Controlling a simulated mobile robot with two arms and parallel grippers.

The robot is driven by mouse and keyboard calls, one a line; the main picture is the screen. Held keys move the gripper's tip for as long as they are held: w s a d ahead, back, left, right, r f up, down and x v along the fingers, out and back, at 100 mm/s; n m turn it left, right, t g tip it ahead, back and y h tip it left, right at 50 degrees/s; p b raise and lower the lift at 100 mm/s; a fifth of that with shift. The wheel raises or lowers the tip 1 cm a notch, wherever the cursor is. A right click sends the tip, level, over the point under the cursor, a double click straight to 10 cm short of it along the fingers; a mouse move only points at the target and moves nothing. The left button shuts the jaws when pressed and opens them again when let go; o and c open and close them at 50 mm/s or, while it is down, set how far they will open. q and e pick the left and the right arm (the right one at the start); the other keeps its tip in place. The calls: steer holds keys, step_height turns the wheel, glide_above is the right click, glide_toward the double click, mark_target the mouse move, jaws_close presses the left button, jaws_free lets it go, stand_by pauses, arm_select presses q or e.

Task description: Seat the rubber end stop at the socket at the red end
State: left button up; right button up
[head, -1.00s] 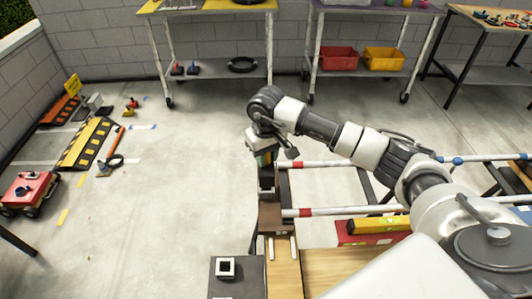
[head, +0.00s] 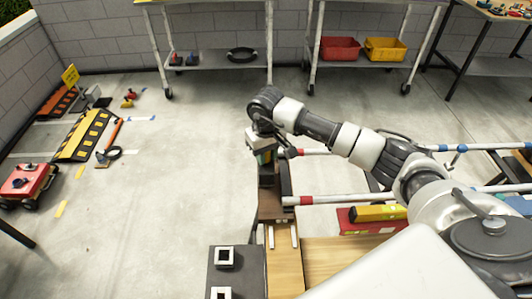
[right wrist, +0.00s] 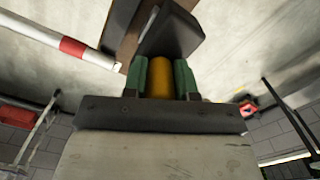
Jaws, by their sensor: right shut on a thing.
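My right gripper (head: 264,158) points down over the left end of the rails. In the right wrist view its green fingers (right wrist: 160,78) are shut on a yellow-orange cylinder (right wrist: 160,77). A dark block, likely the rubber end stop (right wrist: 172,36), shows just beyond the cylinder; whether it touches what lies beneath I cannot tell. Two white rails carry red bands at their left ends; the nearer red end (head: 306,200) lies right of and below the gripper, and it also shows in the right wrist view (right wrist: 73,47). The socket itself I cannot make out. My left gripper is out of view.
A wooden bench top (head: 284,263) lies in front, with a dark panel (head: 237,274) bearing white square frames. A yellow level (head: 378,212) lies on a red box (head: 357,227). A red cart (head: 27,184) and striped ramp (head: 84,135) stand left on open floor.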

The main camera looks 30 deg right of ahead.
steer(key=shift+f, duration=0.25)
steer(key=o, duration=1.1)
steer(key=shift+c, duration=0.2)
step_height(320, 180, up, 11)
steer(key=shift+f+b, duration=0.1)
steer(key=shift+b, duration=0.6)
steer(key=shift+s+f, duration=0.1)
